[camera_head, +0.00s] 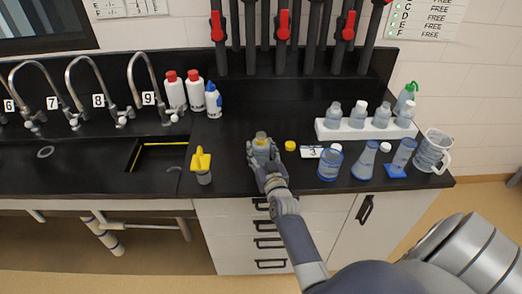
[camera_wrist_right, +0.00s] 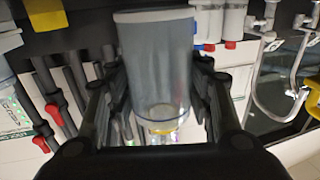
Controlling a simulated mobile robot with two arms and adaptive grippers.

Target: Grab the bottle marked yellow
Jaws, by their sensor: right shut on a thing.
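My right gripper (camera_head: 264,152) is over the black counter (camera_head: 235,170), shut on a clear bottle with a yellow ring near its mouth (camera_head: 261,137). In the right wrist view the bottle (camera_wrist_right: 157,60) stands between the two dark fingers, and its yellow ring (camera_wrist_right: 164,129) shows at the narrow end. The fingers and palm hide much of the bottle in the head view. Whether its base touches the counter I cannot tell. A loose yellow cap (camera_head: 291,146) lies on the counter just right of the gripper. My left gripper is not in view.
A small card marked 3 (camera_head: 312,152) and a blue-liquid bottle (camera_head: 330,164) stand to the right, with other glassware beyond. A white rack (camera_head: 330,130) holds several bottles behind. A yellow-topped item (camera_head: 201,165) stands left, near the sink and taps.

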